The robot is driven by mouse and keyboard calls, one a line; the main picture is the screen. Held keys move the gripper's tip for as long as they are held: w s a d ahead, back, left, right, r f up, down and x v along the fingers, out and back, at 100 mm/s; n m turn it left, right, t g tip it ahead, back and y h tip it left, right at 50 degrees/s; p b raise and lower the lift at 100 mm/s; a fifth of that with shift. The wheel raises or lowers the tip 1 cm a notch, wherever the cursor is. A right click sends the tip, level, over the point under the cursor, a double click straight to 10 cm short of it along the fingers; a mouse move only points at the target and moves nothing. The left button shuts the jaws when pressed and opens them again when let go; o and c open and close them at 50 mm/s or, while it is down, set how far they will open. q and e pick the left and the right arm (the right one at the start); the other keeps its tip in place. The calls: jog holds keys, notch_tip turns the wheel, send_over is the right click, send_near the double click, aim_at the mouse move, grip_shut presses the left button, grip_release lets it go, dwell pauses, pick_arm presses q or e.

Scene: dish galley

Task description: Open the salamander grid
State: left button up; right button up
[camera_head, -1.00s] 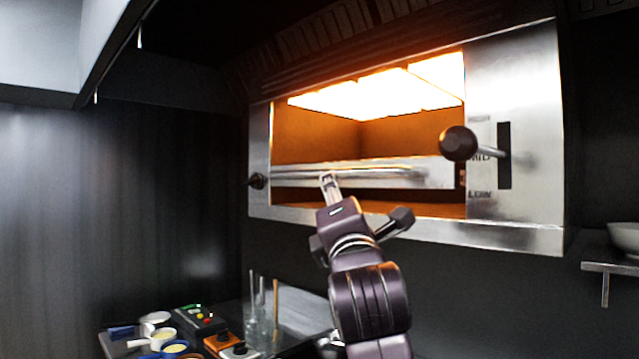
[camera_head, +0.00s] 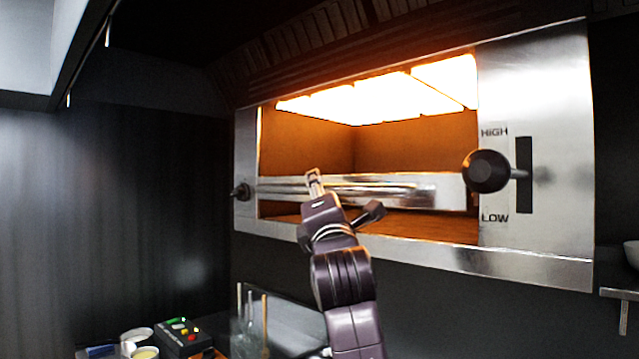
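The salamander (camera_head: 545,240) is a steel wall grill with glowing heaters at the top of its open cavity. Its grid has a pale metal front (camera_head: 450,193) with a long horizontal bar handle (camera_head: 375,186) across it, low in the cavity. A black ball-ended lever (camera_head: 488,171) stands out at the right, by a slot between HIGH and LOW. My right gripper (camera_head: 314,178) is at the left part of the bar, its narrow fingers overlapping it. Whether they are closed around the bar I cannot tell. My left gripper is not in view.
A dark knob (camera_head: 241,191) sticks out at the salamander's left edge. Below are a button box (camera_head: 183,336), small bowls (camera_head: 137,334) and upright sticks (camera_head: 264,322). A wall shelf (camera_head: 620,293) with a white bowl is at the far right.

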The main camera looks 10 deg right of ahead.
jog(key=shift+w+r, duration=0.1)
jog(key=shift+r, duration=0.05)
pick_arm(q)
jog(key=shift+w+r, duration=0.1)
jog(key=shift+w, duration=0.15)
pick_arm(e)
grip_shut()
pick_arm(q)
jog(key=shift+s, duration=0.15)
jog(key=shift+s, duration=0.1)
